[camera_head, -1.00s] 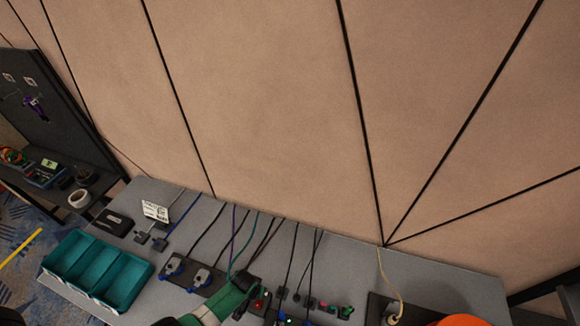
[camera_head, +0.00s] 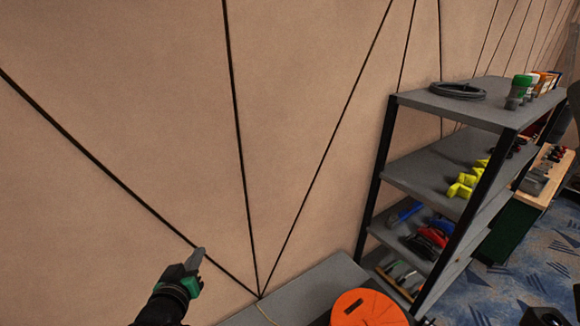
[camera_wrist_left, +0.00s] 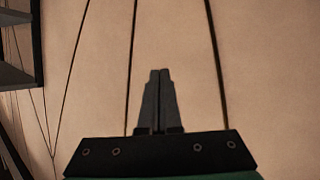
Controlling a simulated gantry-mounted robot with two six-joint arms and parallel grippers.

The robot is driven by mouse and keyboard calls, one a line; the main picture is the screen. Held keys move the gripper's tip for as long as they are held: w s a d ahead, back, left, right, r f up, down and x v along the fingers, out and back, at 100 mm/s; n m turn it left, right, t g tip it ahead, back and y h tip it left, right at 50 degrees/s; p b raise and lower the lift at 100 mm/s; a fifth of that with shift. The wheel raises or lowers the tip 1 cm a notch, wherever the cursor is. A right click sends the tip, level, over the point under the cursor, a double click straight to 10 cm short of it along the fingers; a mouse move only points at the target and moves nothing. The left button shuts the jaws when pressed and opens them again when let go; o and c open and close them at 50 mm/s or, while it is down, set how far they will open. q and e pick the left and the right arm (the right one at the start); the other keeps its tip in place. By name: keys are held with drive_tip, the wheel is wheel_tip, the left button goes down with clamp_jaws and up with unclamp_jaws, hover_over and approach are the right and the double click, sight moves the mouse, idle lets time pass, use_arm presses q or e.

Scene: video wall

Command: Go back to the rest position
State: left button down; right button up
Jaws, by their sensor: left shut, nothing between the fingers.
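My left gripper (camera_head: 197,258) is dark with a green band and is raised in front of the tan wall at the lower left of the head view. Its fingers are together and hold nothing. In the left wrist view the left gripper's two grey fingers (camera_wrist_left: 159,75) lie side by side against the wall. My right gripper is not in view.
A grey table (camera_head: 315,290) runs along the bottom, with an orange round object (camera_head: 368,310) at its edge. A grey shelf unit (camera_head: 455,108) with tools stands at the right. The tan wall (camera_head: 130,80) fills the left. Blue patterned floor (camera_head: 540,270) lies beyond the shelf.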

use_arm(q)
drive_tip(key=s+d+r+m+t+h, duration=0.1)
drive_tip(key=s+d+r+t, duration=0.1)
drive_tip(key=r, duration=0.8)
drive_tip(key=s+d+r+t+p, duration=0.1)
drive_tip(key=s+d+r+t, duration=0.15)
drive_tip(key=r, duration=0.75)
drive_tip(key=s+d+r+m+t+h, duration=0.1)
drive_tip(key=s+r+t, duration=0.15)
drive_tip(key=r, duration=0.75)
drive_tip(key=s+d+r+m+t+h, duration=0.1)
drive_tip(key=s+r+t, duration=0.5)
drive_tip(key=s+r, duration=0.7)
drive_tip(key=shift+s+d+r+m, duration=0.15)
drive_tip(key=shift+s+r+m, duration=0.2)
drive_tip(key=shift+s+m, duration=0.5)
